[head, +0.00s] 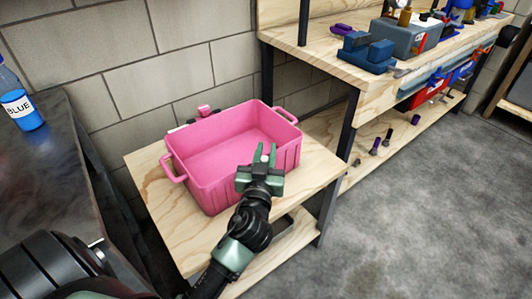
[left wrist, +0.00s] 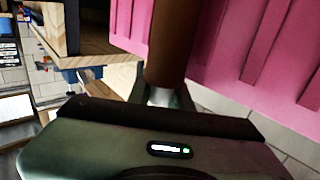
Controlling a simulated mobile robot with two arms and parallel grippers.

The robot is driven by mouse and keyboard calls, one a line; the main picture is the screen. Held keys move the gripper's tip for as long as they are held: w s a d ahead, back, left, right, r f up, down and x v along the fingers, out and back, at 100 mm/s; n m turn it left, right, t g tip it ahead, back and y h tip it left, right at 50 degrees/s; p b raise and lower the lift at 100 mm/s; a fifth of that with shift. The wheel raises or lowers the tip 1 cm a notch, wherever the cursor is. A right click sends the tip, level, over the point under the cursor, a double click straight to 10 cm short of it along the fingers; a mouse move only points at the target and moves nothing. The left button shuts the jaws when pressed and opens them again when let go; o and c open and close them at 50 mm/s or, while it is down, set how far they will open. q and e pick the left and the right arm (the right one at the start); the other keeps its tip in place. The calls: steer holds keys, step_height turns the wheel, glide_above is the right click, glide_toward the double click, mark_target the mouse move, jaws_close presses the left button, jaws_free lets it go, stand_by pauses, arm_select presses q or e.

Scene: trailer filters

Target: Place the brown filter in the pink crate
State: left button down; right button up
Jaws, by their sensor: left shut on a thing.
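The pink crate (head: 212,193) stands open on a small wooden table, and its inside looks empty where it shows. Its pink wall (left wrist: 255,50) also fills the upper right of the left wrist view. My left gripper (head: 264,154) is over the crate's near right side in the head view. In the left wrist view it is shut on a brown cylinder, the brown filter (left wrist: 172,45), close in front of the pink wall. I cannot make out the filter in the head view. My right gripper is not in view.
The wooden table (head: 155,205) has bare top around the crate. Small pink and dark items (head: 205,111) show behind the crate's back rim. A dark bench (head: 55,150) with a blue bottle (head: 22,105) is at left. A wooden workbench (head: 330,65) with tools is at right.

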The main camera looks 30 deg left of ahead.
arm_select(q)
steer(key=c, duration=1.3)
jaws_free()
